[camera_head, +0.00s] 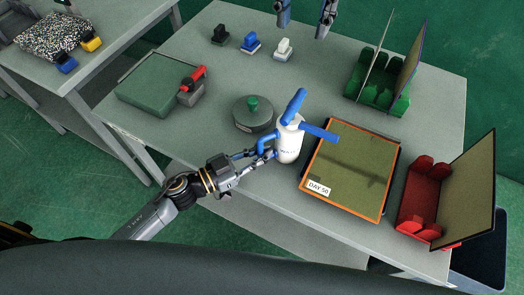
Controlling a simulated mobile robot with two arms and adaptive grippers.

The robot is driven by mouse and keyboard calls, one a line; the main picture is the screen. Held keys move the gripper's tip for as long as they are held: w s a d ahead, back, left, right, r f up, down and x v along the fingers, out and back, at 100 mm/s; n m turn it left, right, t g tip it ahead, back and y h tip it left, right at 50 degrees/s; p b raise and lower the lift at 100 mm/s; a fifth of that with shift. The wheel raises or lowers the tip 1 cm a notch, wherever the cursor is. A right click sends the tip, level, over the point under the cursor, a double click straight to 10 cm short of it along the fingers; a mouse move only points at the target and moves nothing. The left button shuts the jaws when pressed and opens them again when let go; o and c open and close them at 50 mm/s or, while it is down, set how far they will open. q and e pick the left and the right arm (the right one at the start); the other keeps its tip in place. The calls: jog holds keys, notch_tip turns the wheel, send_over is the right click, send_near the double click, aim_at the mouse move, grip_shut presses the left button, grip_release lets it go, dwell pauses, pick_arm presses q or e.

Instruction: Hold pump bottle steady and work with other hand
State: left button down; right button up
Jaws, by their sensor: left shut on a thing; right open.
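A white pump bottle (288,147) with a blue pump top (294,106) stands upright near the middle of the table. A blue bar (320,133) sticks out to its right. My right gripper (303,30) shows only as two spread fingers at the top edge, open and empty, apart from the bottle.
An orange-framed panel marked DAY 50 (352,168) lies right of the bottle. A round grey pot (253,115) stands behind left. A green block (158,86), a green rack (376,92) and a red rack (418,200) stand around. Small stamp-like blocks (251,44) stand at the back.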

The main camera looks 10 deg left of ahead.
pick_arm(q)
jog(key=c, duration=1.3)
grip_release()
jog(key=v, duration=1.2)
jog(key=shift+s, duration=0.1)
